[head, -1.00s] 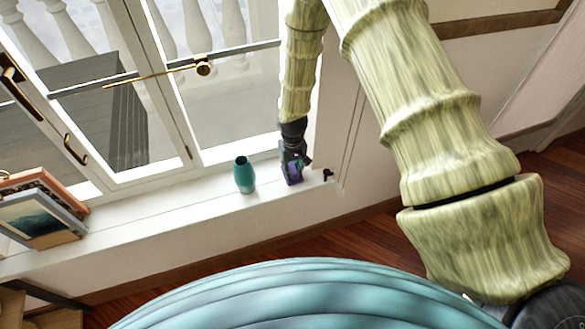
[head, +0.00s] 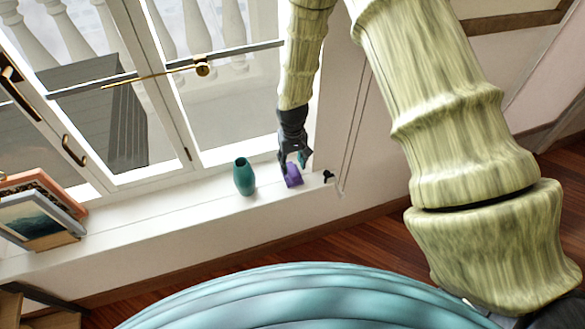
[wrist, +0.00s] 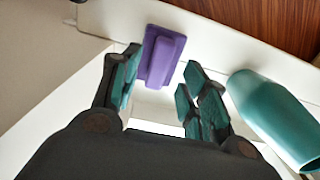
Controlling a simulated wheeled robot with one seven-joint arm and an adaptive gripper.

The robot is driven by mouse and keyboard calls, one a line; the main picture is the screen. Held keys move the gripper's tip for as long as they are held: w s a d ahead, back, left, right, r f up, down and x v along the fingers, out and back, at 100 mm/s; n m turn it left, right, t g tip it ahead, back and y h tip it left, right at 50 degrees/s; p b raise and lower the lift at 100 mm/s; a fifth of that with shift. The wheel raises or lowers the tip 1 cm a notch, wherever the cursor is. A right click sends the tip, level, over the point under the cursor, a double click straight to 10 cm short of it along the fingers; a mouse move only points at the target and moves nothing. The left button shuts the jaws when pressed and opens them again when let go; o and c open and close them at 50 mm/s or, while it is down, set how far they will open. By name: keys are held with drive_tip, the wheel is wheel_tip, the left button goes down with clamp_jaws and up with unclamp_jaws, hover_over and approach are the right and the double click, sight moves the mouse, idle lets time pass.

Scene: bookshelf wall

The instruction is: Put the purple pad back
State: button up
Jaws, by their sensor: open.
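The purple pad (head: 292,178) sits on the white window sill, right of the teal vase. My gripper (head: 294,162) is just above and behind it, pointing down. In the wrist view the pad (wrist: 160,57) shows as a purple block with a raised ridge, lying on the sill near its front edge. My gripper's fingers (wrist: 157,85) are spread open, one to each side of the pad's near end in the picture, with nothing held between them. I cannot tell whether a finger touches the pad.
The teal vase (head: 244,176) stands on the sill (head: 215,207) to the left; it is close to a finger in the wrist view (wrist: 272,120). A small black fitting (head: 328,177) is to the right. Framed pictures (head: 40,212) lean at far left. Windows stand behind the sill.

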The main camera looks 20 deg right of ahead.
sight(292, 170)
drive_tip(key=shift+r+b, duration=0.5)
drive_tip(key=shift+r, duration=3.1)
drive_tip(key=s+d+f, duration=0.1)
drive_tip(key=s+f, duration=1.4)
drive_tip(key=s, duration=0.2)
drive_tip(key=s+d+f, duration=0.1)
drive_tip(key=s+f, duration=0.1)
drive_tip(key=s, duration=0.7)
drive_tip(key=s+d+f, duration=0.1)
drive_tip(key=s+f, duration=0.1)
drive_tip(key=s, duration=0.8)
drive_tip(key=shift+d+f+m, duration=0.2)
drive_tip(key=shift+f+m, duration=0.05)
drive_tip(key=shift+m, duration=0.15)
